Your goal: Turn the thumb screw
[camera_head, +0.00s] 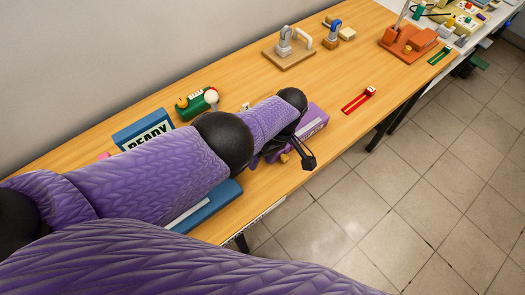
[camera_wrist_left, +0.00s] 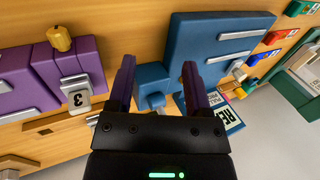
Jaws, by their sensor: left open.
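A small yellow knob (camera_wrist_left: 60,38), which may be the thumb screw, stands on a purple block (camera_wrist_left: 57,70) with a plate marked 3 at the left of the left wrist view. A yellow knob (camera_head: 284,158) also shows beside my arm in the head view. My left gripper (camera_wrist_left: 158,66) is open, with its two purple-dark fingers apart over the table. A small blue block with a rounded top (camera_wrist_left: 152,92) shows between the fingers; I cannot tell whether they touch it. The left gripper (camera_head: 308,152) is partly hidden by its own wrist in the head view. My right gripper is not in view.
A blue box with a READY sign (camera_head: 146,132) and a green device (camera_head: 197,103) stand left of my arm.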

